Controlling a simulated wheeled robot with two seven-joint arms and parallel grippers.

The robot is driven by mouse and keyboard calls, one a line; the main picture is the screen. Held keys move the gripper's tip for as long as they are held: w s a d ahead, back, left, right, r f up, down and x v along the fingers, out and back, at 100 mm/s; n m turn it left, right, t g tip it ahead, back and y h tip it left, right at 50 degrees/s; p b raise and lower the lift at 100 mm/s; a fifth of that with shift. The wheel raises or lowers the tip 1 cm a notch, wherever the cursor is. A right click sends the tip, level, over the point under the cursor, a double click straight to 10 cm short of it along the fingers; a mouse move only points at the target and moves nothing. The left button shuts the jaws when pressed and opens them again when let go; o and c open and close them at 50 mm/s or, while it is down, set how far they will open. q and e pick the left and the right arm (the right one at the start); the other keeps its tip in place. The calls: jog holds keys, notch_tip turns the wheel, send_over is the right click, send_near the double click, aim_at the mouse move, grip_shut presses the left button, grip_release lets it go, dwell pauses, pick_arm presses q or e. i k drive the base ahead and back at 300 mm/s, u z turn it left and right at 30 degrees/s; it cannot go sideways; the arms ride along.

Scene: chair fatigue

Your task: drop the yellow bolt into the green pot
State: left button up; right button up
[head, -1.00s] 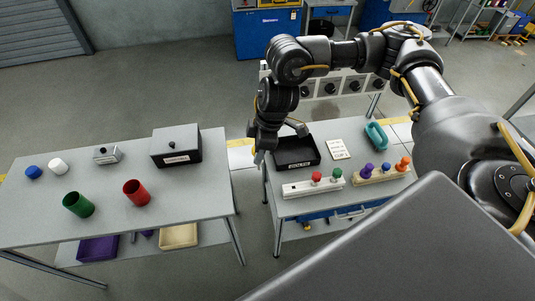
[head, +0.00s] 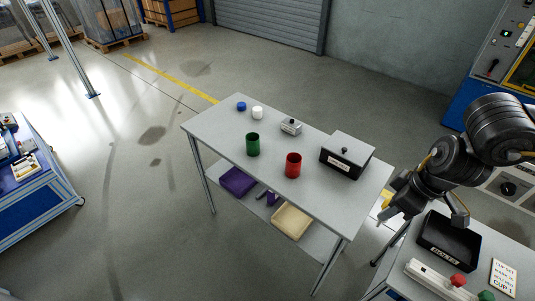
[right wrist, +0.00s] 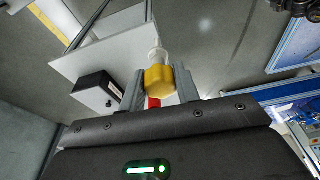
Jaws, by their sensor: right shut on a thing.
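The green pot (head: 253,145) stands upright and open-topped near the middle of the grey table in the head view. My right gripper (head: 390,204) is just beyond the right end of that table, well to the right of the green pot. In the right wrist view it is shut on the yellow bolt (right wrist: 158,81), whose yellow head sits between the fingers with a pale shaft pointing away. In the head view only a bit of yellow shows by the fingers. My left gripper is not in view.
A red pot (head: 293,165) and a dark box with a grey lid (head: 346,155) stand between the gripper and the green pot. A small grey box (head: 291,126), a white piece (head: 257,112) and a blue piece (head: 241,106) stand behind. A black tray (head: 448,240) is at right.

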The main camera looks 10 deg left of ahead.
aim_at(252, 153)
jog(key=u, duration=0.3)
jog(key=k, duration=0.35)
jog(key=u, duration=0.85)
jog(key=i, duration=1.75)
jog(key=z, duration=0.35)
